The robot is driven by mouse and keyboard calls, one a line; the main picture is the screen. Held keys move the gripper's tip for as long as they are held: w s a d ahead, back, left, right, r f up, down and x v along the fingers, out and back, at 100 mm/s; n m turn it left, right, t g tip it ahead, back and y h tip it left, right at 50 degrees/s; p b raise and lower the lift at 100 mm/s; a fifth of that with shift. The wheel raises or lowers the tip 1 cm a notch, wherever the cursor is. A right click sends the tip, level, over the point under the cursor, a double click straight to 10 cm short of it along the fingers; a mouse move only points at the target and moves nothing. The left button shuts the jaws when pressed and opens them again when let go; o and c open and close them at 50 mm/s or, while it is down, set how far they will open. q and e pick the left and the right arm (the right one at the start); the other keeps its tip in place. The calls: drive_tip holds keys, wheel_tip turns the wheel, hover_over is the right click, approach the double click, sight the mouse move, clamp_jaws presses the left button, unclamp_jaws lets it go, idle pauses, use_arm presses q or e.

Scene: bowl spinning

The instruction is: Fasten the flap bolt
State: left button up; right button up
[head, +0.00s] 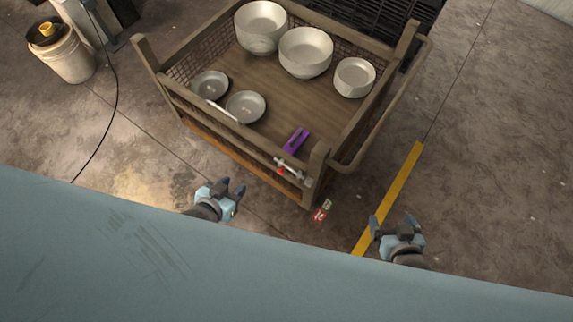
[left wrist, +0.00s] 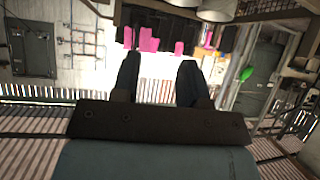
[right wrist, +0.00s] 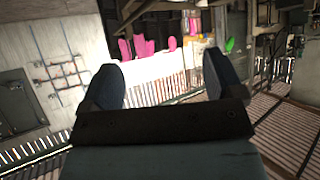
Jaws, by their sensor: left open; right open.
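The flap bolt (head: 289,167) is a small silvery fitting with a red part, on the near side of the crate close to its near right corner post. The crate (head: 316,155) has a wooden frame and mesh sides. My left gripper (head: 232,186) is open and empty, in front of the crate and to the left of the bolt. It also shows in the left wrist view (left wrist: 158,75). My right gripper (head: 392,222) is open and empty, to the right of the crate's near corner. It also shows in the right wrist view (right wrist: 162,75). The bolt's exact position is too small to tell.
The crate holds several metal bowls, with a large bowl (head: 306,53) at the back, and a purple object (head: 296,141) near the bolt. Red and green tags (head: 320,215) show below the corner. A white bucket (head: 62,55) stands far left. A yellow line (head: 395,190) marks the floor at right.

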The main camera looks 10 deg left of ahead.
drive_tip(key=shift+w+a, duration=0.1)
drive_tip(key=shift+a, duration=0.15)
